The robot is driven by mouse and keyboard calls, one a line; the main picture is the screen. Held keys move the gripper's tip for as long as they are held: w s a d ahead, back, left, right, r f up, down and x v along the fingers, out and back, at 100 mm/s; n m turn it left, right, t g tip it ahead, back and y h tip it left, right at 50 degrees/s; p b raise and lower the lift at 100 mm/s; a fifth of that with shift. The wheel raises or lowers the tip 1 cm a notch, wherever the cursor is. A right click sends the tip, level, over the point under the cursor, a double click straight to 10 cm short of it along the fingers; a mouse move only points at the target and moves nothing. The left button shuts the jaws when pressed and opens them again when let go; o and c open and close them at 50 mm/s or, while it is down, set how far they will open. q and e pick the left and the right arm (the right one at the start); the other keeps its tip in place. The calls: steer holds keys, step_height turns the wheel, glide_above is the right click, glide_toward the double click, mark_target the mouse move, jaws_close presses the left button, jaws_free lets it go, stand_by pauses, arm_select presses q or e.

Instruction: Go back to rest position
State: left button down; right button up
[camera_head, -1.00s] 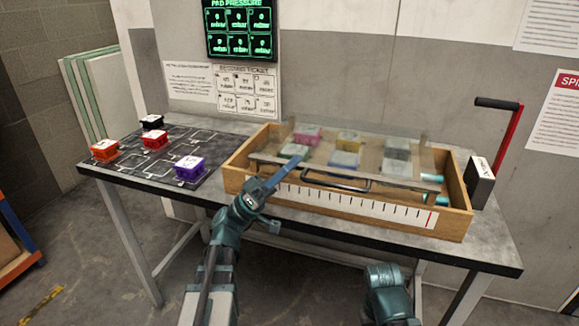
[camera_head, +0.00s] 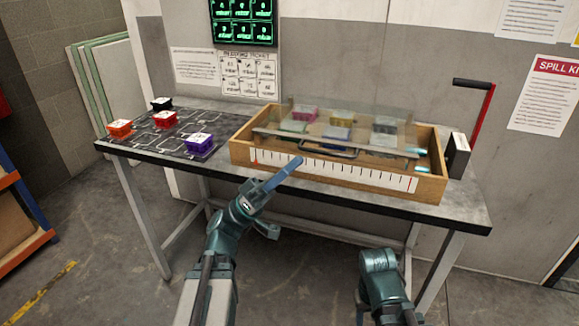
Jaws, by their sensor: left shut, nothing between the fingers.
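My left gripper (camera_head: 294,165) is shut and empty. Its blue fingers point up and to the right, in front of the white ruler strip on the wooden box (camera_head: 436,188). It appears apart from the box, though the exact gap is hard to judge. My right arm shows at the bottom right of centre as a bent teal link, low in front of the table (camera_head: 462,212). The right gripper itself is out of view.
A clear cover with a dark handle (camera_head: 328,153) lies over several coloured blocks in the box. Orange (camera_head: 120,128), red (camera_head: 164,120), black (camera_head: 161,103) and purple (camera_head: 199,145) blocks stand on a dark mat (camera_head: 150,143). The floor in front is open.

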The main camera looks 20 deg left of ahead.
arm_select(q)
steer(key=shift+w, duration=0.1)
